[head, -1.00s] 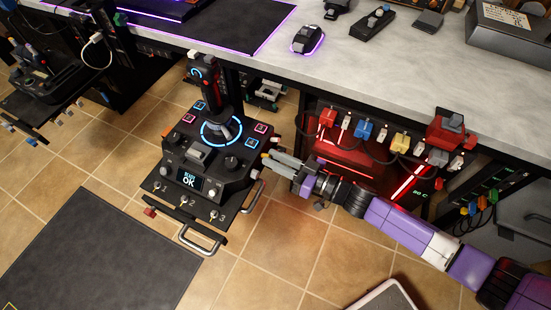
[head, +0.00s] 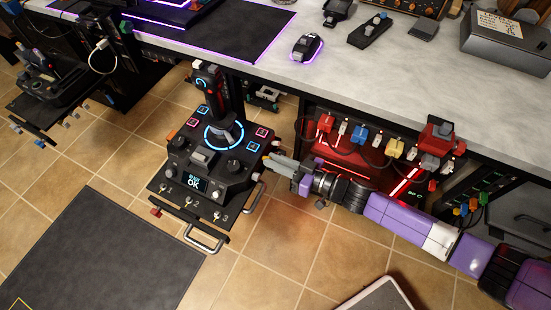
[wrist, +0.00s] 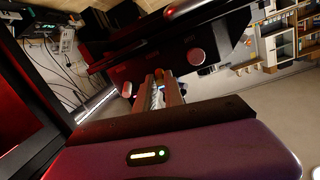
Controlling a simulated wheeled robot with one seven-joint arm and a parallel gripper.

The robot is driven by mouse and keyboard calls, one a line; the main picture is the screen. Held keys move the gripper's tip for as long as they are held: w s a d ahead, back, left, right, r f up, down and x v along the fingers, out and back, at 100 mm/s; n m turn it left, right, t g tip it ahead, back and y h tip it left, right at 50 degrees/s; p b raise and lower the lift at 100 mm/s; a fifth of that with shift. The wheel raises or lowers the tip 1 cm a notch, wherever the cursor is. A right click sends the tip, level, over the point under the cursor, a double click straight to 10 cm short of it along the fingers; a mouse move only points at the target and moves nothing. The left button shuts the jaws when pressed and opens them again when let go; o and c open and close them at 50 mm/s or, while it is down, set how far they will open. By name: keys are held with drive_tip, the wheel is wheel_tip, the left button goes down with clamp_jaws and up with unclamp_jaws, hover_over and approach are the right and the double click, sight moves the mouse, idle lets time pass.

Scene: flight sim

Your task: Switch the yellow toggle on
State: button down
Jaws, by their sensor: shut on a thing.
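The joystick console (head: 205,165) stands below the desk edge, with a lit "OK" screen and numbered silver toggles on its front. My gripper (head: 272,160) is at the console's right side, its fingers close together. A small yellow tip, which looks like the yellow toggle (head: 266,156), shows at the fingertips; the fingers hide most of it. In the wrist view my gripper (wrist: 158,92) is shut with a small pale, shiny piece between the fingers. The toggle's on or off position cannot be told.
The desk (head: 400,80) overhangs behind the console. A red-lit box (head: 345,155) with coloured plugs and cables sits behind my arm. A metal handle (head: 205,239) juts from the console's front. Tiled floor and a dark mat (head: 95,255) lie in front.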

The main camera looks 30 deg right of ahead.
drive_tip(key=c, duration=1.4)
unclamp_jaws()
drive_tip(key=shift+c, duration=0.2)
drive_tip(key=f+p+v, duration=0.1)
drive_tip(key=v, duration=0.6)
drive_tip(key=shift+s+d+r, duration=0.25)
drive_tip(key=shift+s+r, duration=0.1)
drive_tip(key=shift+r, duration=0.15)
